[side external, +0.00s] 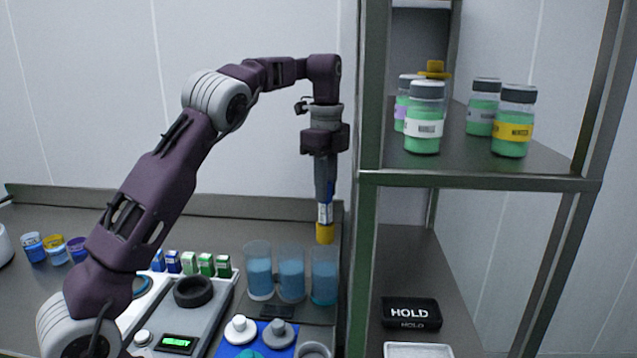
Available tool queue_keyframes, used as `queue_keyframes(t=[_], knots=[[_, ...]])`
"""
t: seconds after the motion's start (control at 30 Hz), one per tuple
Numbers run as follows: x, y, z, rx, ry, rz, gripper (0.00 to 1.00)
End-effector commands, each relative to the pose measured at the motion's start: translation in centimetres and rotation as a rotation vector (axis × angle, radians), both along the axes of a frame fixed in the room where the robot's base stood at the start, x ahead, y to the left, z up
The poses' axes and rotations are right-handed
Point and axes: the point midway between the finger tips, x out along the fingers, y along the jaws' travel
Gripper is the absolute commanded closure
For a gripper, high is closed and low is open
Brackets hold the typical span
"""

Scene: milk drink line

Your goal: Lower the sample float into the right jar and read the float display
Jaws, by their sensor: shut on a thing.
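My gripper (325,172) points straight down and is shut on the sample float (325,214), a slim upright stick with a white and blue body and a yellow lower end. The right jar (324,276), clear with blue liquid, stands below it. The float's yellow end is just above the jar's rim in this view; whether it is exactly centred over the mouth I cannot tell. The middle jar (291,273) and left jar (258,271) stand beside it, also with blue liquid. A small dark panel (277,312) lies in front of the jars; no reading shows on it.
A steel rack post (366,240) stands close right of the right jar. Its shelf (470,170) holds several green-filled bottles. A black HOLD sign (411,312) sits lower right. A grey device with a green-lit display (177,343) and small cartons (190,264) are left.

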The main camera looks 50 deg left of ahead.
Motion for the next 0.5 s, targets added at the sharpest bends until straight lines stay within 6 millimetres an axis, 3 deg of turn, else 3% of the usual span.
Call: queue_keyframes(t=[0.5], knots=[[0.0,0.0,-5.5,0.000,0.001,-0.001,1.00]])
